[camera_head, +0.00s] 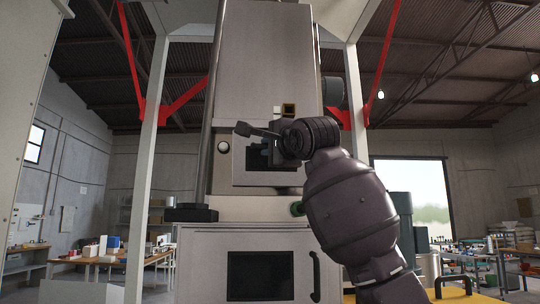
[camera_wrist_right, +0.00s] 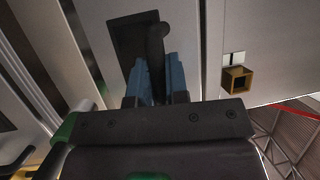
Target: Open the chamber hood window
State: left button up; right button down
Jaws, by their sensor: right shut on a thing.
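The chamber hood is a tall light-grey housing (camera_head: 262,60) straight ahead in the head view. Its window is a dark pane (camera_head: 258,165), partly covered by my right gripper (camera_head: 268,150). In the right wrist view the dark pane (camera_wrist_right: 124,38) sits in a light panel, with a black handle (camera_wrist_right: 156,48) in front of it. My right gripper (camera_wrist_right: 155,82) has its blue fingers closed on either side of this handle. I cannot tell from these views whether the window has shifted in its frame. My left gripper is not in view.
Below the hood is a grey cabinet (camera_head: 210,262) with a dark pane and a black door handle (camera_head: 315,277). A small brass-coloured square fitting (camera_wrist_right: 237,80) juts out right of the handle. White posts (camera_head: 148,170) flank the machine. Cluttered workbenches (camera_head: 92,258) stand behind.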

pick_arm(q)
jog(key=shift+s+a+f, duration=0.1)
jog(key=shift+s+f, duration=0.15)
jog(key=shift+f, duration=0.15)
pick_arm(e)
jog(key=shift+s+f+n+t+y, duration=0.7)
jog(key=shift+s+f+t, duration=0.15)
jog(key=shift+f+t, duration=0.25)
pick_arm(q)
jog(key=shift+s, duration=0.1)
pick_arm(e)
jog(key=c, duration=1.1)
grip_release()
jog(key=shift+c, duration=0.2)
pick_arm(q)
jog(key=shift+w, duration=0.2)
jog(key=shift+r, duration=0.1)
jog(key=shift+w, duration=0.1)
pick_arm(e)
jog(key=shift+s, duration=0.1)
